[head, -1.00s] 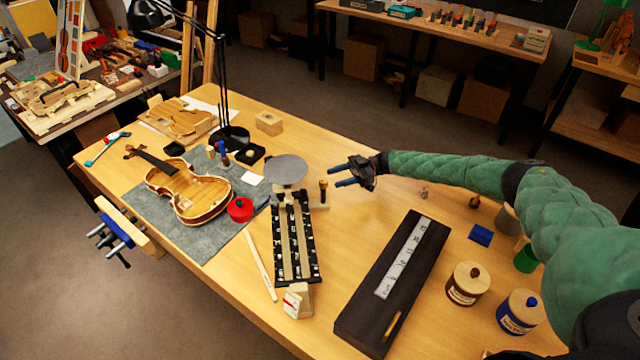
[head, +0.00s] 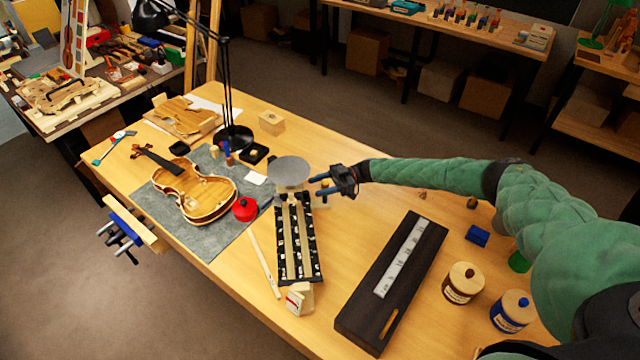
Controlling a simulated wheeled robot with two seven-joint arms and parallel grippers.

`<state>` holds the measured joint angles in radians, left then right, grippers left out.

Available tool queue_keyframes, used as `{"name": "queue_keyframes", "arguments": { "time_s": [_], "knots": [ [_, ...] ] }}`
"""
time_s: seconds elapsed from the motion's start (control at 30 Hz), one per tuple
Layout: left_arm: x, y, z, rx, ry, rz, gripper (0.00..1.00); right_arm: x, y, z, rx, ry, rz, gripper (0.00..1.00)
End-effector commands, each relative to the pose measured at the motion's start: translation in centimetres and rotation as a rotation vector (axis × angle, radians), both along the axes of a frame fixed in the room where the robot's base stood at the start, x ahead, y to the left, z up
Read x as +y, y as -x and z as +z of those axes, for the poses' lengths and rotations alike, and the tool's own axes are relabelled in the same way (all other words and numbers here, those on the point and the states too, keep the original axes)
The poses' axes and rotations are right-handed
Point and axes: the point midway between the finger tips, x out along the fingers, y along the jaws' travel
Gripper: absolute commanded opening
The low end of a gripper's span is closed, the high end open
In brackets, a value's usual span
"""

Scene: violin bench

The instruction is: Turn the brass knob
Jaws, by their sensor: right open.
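The brass knob (head: 324,184) stands at the right side of a device with a round grey pan (head: 291,172) and a long black-and-wood bed (head: 298,240). It is mostly hidden by my right gripper (head: 317,185). My left gripper is not in view.
A violin (head: 196,192) lies on a grey mat (head: 205,240) to the left, with a red round tin (head: 245,209) near it. A desk lamp (head: 232,137) stands behind. A long dark box (head: 427,250) and two jars are to the right. Bare bench lies between device and box.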

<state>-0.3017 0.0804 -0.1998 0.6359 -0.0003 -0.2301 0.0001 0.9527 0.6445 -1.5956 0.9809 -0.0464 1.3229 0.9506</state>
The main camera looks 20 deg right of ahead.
Motion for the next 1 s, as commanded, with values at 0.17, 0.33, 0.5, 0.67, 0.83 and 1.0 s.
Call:
{"name": "queue_keyframes", "arguments": {
  "time_s": [0.17, 0.33, 0.5, 0.67, 0.83, 1.0],
  "knots": [
    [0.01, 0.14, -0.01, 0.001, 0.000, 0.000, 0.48, 0.07, 0.02, -0.05, 0.000, 0.000, 0.000, 0.48],
    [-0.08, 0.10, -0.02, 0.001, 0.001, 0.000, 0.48, 0.06, 0.02, -0.03, 0.000, 0.000, 0.000, 0.36],
    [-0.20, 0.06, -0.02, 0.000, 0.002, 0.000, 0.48, 0.06, 0.02, -0.02, 0.000, 0.000, 0.000, 0.03],
    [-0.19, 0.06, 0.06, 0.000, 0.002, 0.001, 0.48, 0.07, 0.02, 0.01, 0.000, 0.000, -0.007, 0.04],
    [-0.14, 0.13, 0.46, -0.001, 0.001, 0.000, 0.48, 0.06, 0.02, 0.04, 0.000, -0.003, -0.080, 0.04],
    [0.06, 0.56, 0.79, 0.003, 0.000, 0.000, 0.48, 0.10, -0.12, 0.00, 0.000, -0.003, -0.190, 0.04]
  ]
}}
